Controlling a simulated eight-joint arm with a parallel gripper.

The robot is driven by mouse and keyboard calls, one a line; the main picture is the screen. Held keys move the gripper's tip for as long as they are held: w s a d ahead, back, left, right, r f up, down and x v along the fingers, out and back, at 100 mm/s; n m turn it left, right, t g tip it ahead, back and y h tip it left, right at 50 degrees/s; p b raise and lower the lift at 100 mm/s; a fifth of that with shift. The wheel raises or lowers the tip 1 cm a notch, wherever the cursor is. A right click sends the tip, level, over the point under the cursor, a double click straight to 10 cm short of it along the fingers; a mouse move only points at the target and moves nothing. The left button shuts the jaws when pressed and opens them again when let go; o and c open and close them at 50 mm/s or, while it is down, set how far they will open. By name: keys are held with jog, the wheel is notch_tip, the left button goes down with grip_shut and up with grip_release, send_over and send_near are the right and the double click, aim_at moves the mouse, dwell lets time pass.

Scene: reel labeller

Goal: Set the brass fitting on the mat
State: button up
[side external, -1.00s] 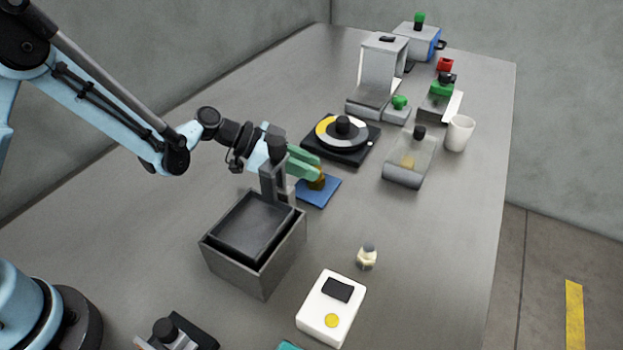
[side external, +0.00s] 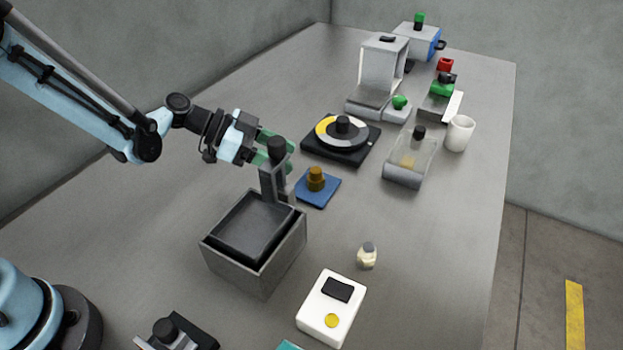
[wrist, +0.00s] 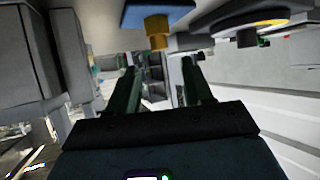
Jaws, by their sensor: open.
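The brass fitting (side external: 316,179) stands upright on the blue mat (side external: 323,198), around its middle. In the wrist view the fitting (wrist: 157,32) and the mat (wrist: 150,8) show at the top, beyond the fingertips. My gripper (side external: 285,153) is open and empty, with green fingers. It is left of the fitting in the side external view, clear of it.
A turntable (side external: 342,138) lies behind the mat. A small bottle (side external: 367,257) and a white device (side external: 331,308) are in front. The table right of the mat is clear.

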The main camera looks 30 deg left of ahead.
jog(key=s+a+r+n+y, duration=0.4)
jog(key=s+a+n+y, duration=0.1)
jog(key=s, duration=0.3)
jog(key=s+a+r+n+t+y, duration=0.1)
jog(key=s+a+r+n+y, duration=0.3)
jog(key=s+a+n, duration=0.3)
jog(key=shift+s+a+y, duration=0.15)
jog(key=shift+s+y, duration=0.3)
jog(key=shift+y, duration=0.45)
dwell(0.7)
